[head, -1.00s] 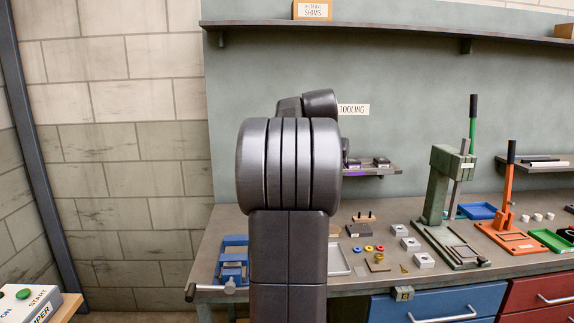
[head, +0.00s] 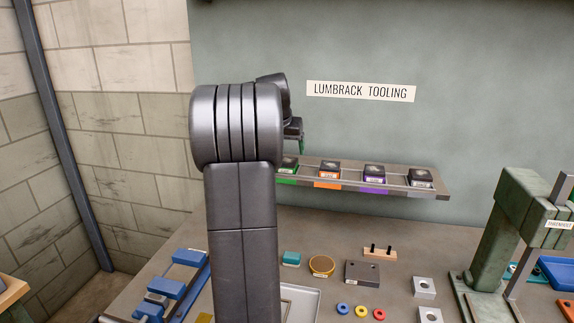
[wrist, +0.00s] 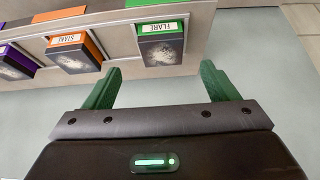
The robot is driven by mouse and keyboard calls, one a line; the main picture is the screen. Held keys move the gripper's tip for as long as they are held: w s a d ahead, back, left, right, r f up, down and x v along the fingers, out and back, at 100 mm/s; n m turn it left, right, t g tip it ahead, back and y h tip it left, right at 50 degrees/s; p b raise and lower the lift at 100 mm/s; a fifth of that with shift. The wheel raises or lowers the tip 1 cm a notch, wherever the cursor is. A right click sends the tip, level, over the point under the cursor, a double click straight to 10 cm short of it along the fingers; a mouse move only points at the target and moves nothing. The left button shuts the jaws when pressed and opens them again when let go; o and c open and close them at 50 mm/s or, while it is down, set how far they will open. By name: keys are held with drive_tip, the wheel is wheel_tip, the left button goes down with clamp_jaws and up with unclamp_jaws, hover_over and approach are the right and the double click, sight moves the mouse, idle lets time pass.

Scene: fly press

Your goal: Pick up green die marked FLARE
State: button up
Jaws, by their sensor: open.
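The green die marked FLARE (wrist: 160,45) is a dark block with a green label strip. It sits on the tooling rack in the upper middle of the wrist view, its lettering upside down there. In the head view the green die (head: 288,166) is leftmost on the rack, partly hidden by my arm. My gripper (wrist: 160,85) is open, its two green fingers apart with nothing between them. The die lies just beyond the fingertips, roughly centred between them. In the head view my gripper (head: 301,145) shows only in part, close above the die.
The rack (head: 443,193) also holds an orange die (head: 328,171), a purple die (head: 374,175) and a grey die (head: 421,179). The orange die (wrist: 75,52) is beside the green one. A bench below holds small parts, and a green press (head: 497,240) stands at right.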

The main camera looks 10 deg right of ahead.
sight(287, 161)
drive_tip(key=shift+x, duration=0.95)
drive_tip(key=shift+w+a+f, duration=0.1)
drive_tip(key=shift+w+f, duration=0.2)
drive_tip(key=shift+f, duration=0.15)
drive_tip(key=p+x, duration=0.1)
drive_tip(key=x, duration=0.3)
drive_tip(key=shift+f, duration=0.1)
drive_tip(key=c, duration=1.6)
drive_tip(key=shift+w, duration=0.1)
